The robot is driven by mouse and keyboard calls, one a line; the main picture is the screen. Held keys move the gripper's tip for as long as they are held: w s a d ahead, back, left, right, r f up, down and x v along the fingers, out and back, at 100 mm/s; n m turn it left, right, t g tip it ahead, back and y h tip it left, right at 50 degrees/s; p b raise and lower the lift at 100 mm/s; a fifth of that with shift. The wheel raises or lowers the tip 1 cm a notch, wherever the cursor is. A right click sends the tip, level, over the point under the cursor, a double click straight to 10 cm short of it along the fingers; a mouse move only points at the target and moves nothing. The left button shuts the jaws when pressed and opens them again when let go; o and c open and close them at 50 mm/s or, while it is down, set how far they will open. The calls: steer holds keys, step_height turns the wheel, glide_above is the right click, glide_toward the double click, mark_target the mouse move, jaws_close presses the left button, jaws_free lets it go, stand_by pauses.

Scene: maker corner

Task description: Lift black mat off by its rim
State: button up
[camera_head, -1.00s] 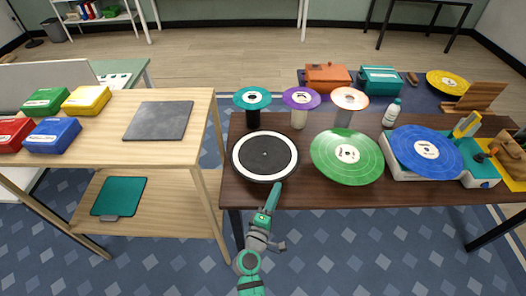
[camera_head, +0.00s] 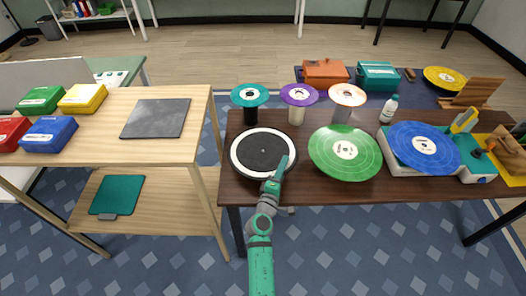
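The black mat (camera_head: 258,150) lies flat on a round white-rimmed platter (camera_head: 237,165) at the left end of the dark brown table. It is a round disc with a small dot at its centre. My gripper (camera_head: 284,160) is over the right front part of the mat's rim. From this view I cannot tell whether it touches the mat or hovers above it. The fingers are too small and overlapped to show whether they are open or shut.
A green record (camera_head: 345,153) stands close right of my gripper, with a blue record (camera_head: 425,148) beyond it. Teal (camera_head: 249,95), purple (camera_head: 299,95) and pale orange (camera_head: 348,95) discs stand on holders behind. A wooden shelf table (camera_head: 110,110) is at left, across a gap.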

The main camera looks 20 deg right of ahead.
steer(key=shift+w, duration=0.1)
steer(key=shift+c, duration=0.4)
jaws_close()
stand_by(1.0)
